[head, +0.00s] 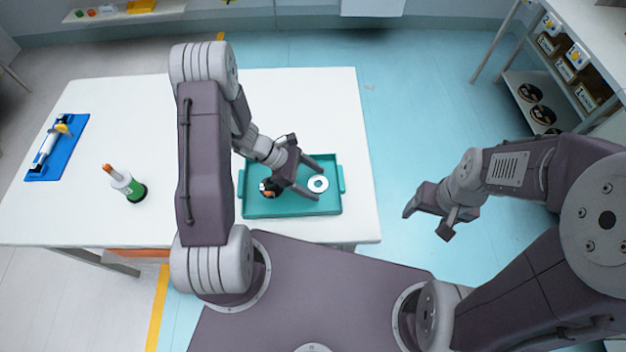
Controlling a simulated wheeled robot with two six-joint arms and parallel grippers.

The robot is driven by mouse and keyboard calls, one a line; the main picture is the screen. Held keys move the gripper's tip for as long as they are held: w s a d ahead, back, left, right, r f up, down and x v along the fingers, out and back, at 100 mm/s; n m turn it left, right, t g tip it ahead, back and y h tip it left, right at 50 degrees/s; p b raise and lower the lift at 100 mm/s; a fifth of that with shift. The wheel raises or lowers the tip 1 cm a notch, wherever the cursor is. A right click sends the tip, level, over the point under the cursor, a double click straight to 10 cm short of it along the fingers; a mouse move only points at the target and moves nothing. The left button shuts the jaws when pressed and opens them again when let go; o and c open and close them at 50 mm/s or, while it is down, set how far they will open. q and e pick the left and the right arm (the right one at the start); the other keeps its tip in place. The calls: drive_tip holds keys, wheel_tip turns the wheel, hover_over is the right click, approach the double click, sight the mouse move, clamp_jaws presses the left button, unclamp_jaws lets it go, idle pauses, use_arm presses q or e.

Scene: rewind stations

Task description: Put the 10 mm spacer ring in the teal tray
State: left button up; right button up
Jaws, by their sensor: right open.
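The teal tray (331,162) lies on the white table near its front right corner. No contact between fingers and ring can be made out. A small black and orange item (268,188) shows by the tray's left side, partly hidden by the gripper. My right gripper (427,220) is open and empty, right of the table over the floor.
On the white table (90,200) a green and white bottle-like item with an orange tip (128,186) stands left of my left arm. A blue board with a white roller (55,147) lies at the far left. A shelf with bins and dark reels (545,85) stands at the right.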

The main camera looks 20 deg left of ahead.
use_arm(q)
drive_tip(key=shift+w+a+r, duration=0.1)
drive_tip(key=shift+w+a, duration=0.05)
drive_tip(key=shift+a, duration=0.15)
drive_tip(key=w+p+v, duration=0.1)
drive_tip(key=v, duration=1)
drive_tip(key=s+r+m+y, duration=0.2)
drive_tip(key=s+m+y, duration=0.2)
drive_tip(key=m, duration=0.5)
drive_tip(key=s+d+r+m+y, duration=0.1)
drive_tip(key=s+r+m+y, duration=0.2)
drive_tip(key=m, duration=0.6)
drive_tip(key=shift+s+d+m+y, duration=0.2)
drive_tip(key=shift+s+m+y, duration=0.2)
drive_tip(key=shift+s+y, duration=0.5)
drive_tip(key=shift+s, duration=0.1)
